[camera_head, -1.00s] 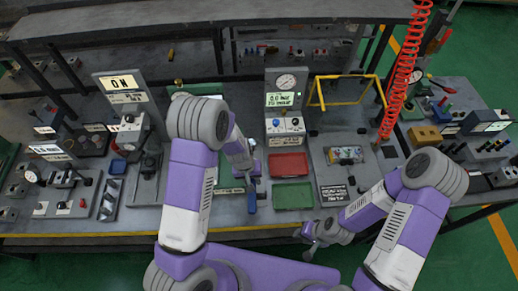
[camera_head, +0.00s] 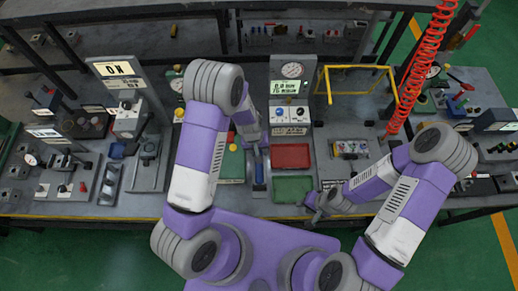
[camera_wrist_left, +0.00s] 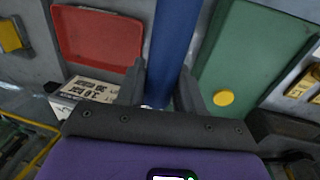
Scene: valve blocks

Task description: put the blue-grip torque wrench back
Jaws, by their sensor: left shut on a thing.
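The blue-grip torque wrench (camera_head: 259,172) shows as a blue bar left of the red and green trays. In the left wrist view its blue grip (camera_wrist_left: 164,45) runs between the two fingers. My left gripper (camera_wrist_left: 160,92) is shut on it. In the head view my left gripper (camera_head: 256,145) is partly hidden by its own arm. I cannot tell whether the wrench touches the bench. My right gripper (camera_head: 315,207) hangs at the front edge of the bench, right of the green tray; its jaw opening is too small to tell.
A red tray (camera_head: 290,156) and a green tray (camera_head: 292,189) lie right of the wrench. A green board with a yellow disc (camera_wrist_left: 224,98) lies on its other side. A gauge stand (camera_head: 290,93) rises behind. A yellow frame (camera_head: 320,90) and red coiled hose (camera_head: 418,75) stand right.

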